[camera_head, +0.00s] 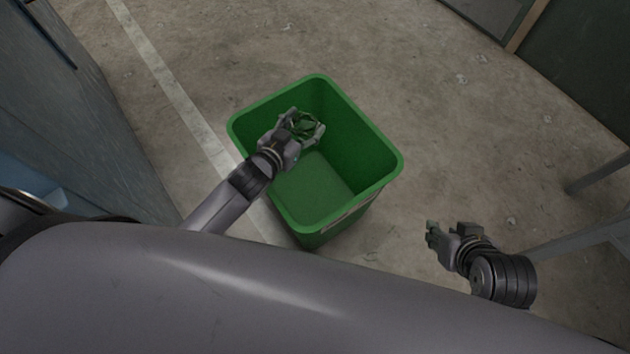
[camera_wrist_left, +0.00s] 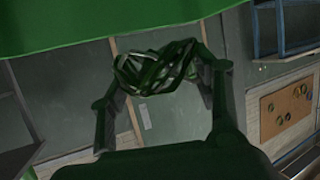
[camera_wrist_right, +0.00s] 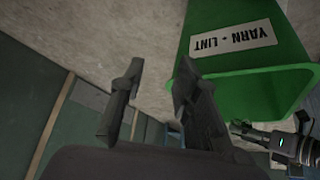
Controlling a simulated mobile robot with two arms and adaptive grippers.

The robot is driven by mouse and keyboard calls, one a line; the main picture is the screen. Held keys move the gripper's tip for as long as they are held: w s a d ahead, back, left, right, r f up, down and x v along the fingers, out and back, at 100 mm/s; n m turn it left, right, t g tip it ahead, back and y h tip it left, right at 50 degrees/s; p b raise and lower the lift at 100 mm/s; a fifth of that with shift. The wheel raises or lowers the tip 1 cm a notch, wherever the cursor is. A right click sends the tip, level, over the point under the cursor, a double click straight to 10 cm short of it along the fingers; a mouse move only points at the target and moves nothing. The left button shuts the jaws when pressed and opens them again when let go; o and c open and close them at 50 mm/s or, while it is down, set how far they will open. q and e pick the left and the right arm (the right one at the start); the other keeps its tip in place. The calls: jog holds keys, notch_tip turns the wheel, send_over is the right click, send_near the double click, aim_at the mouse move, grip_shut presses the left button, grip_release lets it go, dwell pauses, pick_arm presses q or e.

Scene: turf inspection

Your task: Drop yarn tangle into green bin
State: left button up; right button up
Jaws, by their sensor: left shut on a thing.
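The green bin (camera_head: 375,145) stands upright on the floor with its top open. Its label reads "YARN + LINT" in the right wrist view, where the bin (camera_wrist_right: 262,82) fills the upper right. My left gripper (camera_head: 305,123) is over the bin's opening, near its far left part. It is shut on the dark green yarn tangle (camera_head: 306,130). In the left wrist view the tangle (camera_wrist_left: 158,68) sits between the two fingers. My right gripper (camera_head: 431,235) is outside the bin, to its lower right. Its fingers are apart and empty in the right wrist view (camera_wrist_right: 155,85).
A grey cabinet-like panel (camera_head: 95,130) stands at the left. A pale stripe (camera_head: 180,95) runs along the concrete floor (camera_head: 440,110). Grey metal legs (camera_head: 585,235) stand at the right, near my right arm. The floor beyond the bin is clear.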

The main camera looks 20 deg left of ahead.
pick_arm(q)
jog(key=shift+f, duration=0.15)
pick_arm(e)
jog(key=shift+w+a+t, duration=0.2)
jog(key=shift+w+t, duration=0.2)
jog(key=shift+w, duration=0.15)
jog(key=shift+r, duration=0.1)
pick_arm(q)
jog(key=o, duration=1.1)
jog(key=v, duration=1.2)
